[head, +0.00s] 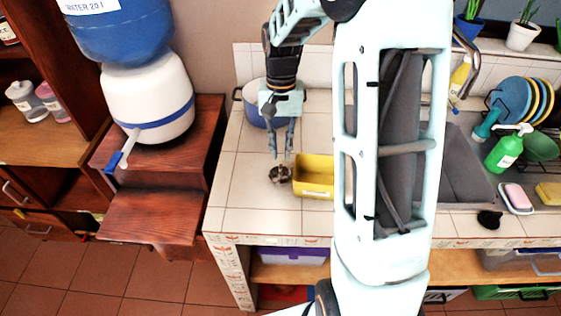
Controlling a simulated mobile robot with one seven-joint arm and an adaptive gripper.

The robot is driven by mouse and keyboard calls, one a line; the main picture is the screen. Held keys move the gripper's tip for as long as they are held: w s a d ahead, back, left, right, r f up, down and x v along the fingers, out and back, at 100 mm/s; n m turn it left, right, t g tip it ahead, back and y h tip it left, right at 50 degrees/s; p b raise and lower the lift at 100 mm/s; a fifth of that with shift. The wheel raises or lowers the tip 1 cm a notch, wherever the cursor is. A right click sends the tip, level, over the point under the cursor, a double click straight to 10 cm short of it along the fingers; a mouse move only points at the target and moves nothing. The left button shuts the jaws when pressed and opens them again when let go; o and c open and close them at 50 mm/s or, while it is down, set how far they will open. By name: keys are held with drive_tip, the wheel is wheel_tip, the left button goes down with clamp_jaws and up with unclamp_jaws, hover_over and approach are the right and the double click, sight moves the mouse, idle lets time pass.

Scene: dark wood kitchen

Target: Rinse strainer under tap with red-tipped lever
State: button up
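My gripper (281,155) points down over the left part of the tiled counter. Its two fingers are apart with nothing between them. A small, dark, round metal object (279,174) lies on the counter just below the fingertips in the picture; it may be the strainer, but it is too small to be sure. A curved metal tap (466,47) shows at the upper right, partly hidden by my arm. I see no red-tipped lever. The grey sink (463,170) is partly covered by my arm.
A yellow container (314,183) stands right beside the dark object. A blue pot (250,113) is behind my gripper. A green spray bottle (503,152), dish rack and soap dish (516,206) are right of the sink. A water dispenser (148,100) stands left. The counter's front left is clear.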

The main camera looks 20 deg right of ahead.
wheel_tip(320, 180, up, 6)
drive_tip(key=shift+w, duration=0.3)
drive_tip(key=shift+d, duration=0.1)
